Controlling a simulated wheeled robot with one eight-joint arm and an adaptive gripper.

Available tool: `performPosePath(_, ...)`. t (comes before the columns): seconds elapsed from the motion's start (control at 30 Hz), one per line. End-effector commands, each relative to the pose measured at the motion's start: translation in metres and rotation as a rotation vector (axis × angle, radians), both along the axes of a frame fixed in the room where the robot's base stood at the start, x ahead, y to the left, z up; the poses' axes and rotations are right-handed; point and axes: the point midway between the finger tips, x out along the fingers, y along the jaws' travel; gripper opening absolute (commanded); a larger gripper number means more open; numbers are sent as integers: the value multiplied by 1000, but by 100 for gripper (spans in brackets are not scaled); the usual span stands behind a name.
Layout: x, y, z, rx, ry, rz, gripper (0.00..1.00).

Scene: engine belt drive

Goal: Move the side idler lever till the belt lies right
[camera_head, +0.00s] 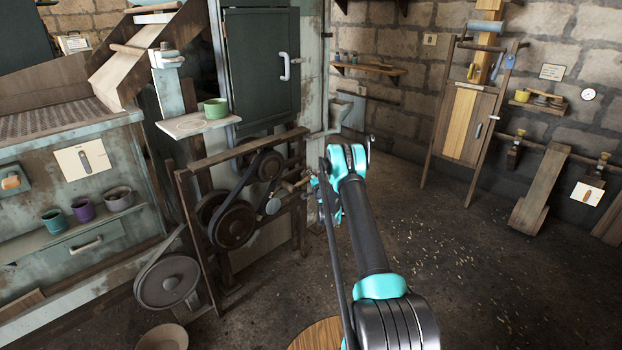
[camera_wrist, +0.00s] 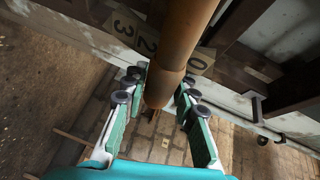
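The dark belt (camera_head: 245,183) runs around a small upper pulley (camera_head: 270,166) and a larger lower pulley (camera_head: 232,224) on a wooden frame. A small grey idler wheel (camera_head: 272,206) sits to the right of the belt. Whether the belt lies centred on the pulleys is too small to tell. The lever's wooden handle (camera_wrist: 172,60) stands between the fingers of my gripper (camera_wrist: 160,88) in the wrist view, with both fingertips close against its sides. In the head view my gripper (camera_head: 318,186) is at the frame's right side and partly hides the lever.
A plate with the numbers 3, 2 and 0 (camera_wrist: 148,44) lies behind the handle. A large grey wheel (camera_head: 168,282) stands low at the left, beside a bowl (camera_head: 163,338). A green cup (camera_head: 216,108) stands on a shelf above the frame.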

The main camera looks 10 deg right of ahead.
Motion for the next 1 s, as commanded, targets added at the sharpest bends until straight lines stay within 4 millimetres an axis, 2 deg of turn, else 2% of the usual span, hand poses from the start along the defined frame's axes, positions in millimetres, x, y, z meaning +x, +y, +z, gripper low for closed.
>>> performPosePath(0.03,0,0,0,0,0,0,36)
performPosePath(0.13,0,0,0,0,0,0,48)
performPosePath(0.4,0,0,0,0,0,0,48)
performPosePath(0.53,-7,-1,1,0,0,-1,48)
performPosePath(0.67,-25,-4,4,2,-1,-1,48)
performPosePath(1.0,-92,-11,12,0,0,0,48)
